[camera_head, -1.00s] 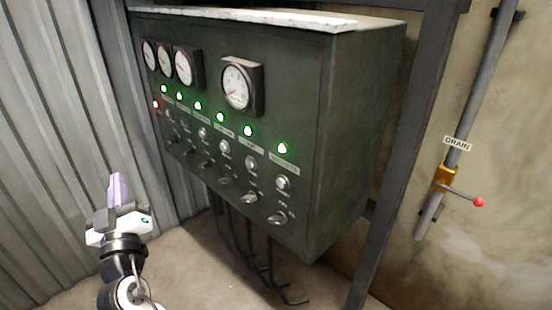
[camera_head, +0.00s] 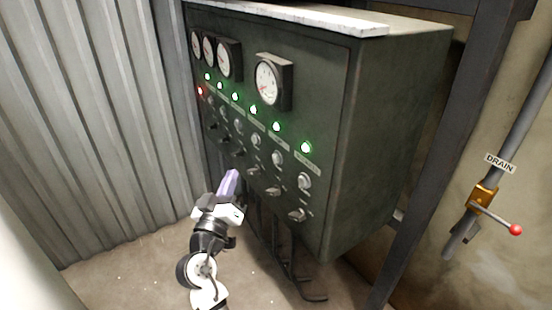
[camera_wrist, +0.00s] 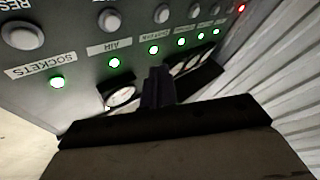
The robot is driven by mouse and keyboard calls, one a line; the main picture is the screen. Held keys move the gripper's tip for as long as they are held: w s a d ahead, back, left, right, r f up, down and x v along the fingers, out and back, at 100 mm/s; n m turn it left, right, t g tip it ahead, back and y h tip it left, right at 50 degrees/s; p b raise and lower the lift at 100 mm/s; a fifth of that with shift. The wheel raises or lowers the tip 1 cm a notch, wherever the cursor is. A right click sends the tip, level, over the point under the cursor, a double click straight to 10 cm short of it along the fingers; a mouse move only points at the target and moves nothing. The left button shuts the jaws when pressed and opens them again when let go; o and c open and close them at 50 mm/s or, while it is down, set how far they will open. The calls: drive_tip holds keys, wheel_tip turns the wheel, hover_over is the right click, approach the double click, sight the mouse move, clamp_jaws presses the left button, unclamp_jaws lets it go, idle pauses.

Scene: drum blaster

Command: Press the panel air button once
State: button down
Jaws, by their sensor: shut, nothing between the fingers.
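The dark green control panel (camera_head: 320,110) carries a row of round grey buttons under green lamps. The air button (camera_head: 277,158) is second from the right in the head view. In the wrist view, where the panel appears inverted, the air button (camera_wrist: 109,20) sits above the AIR label (camera_wrist: 110,47). Its green lamp (camera_wrist: 115,62) is lit. My gripper (camera_head: 231,178) is shut and empty, in front of the panel, left of and lower than the air button in the head view. Its fingers (camera_wrist: 158,78) show to the right of the AIR label in the wrist view. It appears apart from the button.
The sockets button (camera_head: 304,180) and other buttons sit close beside it. Rotary switches (camera_head: 274,190) run below the row, gauges (camera_head: 268,82) above. A drain valve with a red-tipped lever (camera_head: 497,217) is at right. A corrugated wall (camera_head: 90,110) stands at left.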

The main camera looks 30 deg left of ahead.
sight(276, 158)
drive_tip(key=w+d+p, duration=0.2)
drive_tip(key=w+d, duration=0.1)
drive_tip(key=w, duration=0.5)
drive_tip(key=shift+d, duration=0.2)
drive_tip(key=shift+w, duration=0.1)
idle(1.8)
drive_tip(key=shift+w+d, duration=0.15)
drive_tip(key=shift+w, duration=0.15)
drive_tip(key=shift+w+d, duration=0.2)
drive_tip(key=shift+w, duration=0.25)
idle(0.8)
drive_tip(key=shift+s, duration=0.15)
drive_tip(key=shift+s+a+b, duration=0.35)
drive_tip(key=shift+s+b, duration=0.2)
drive_tip(key=shift+s, duration=0.15)
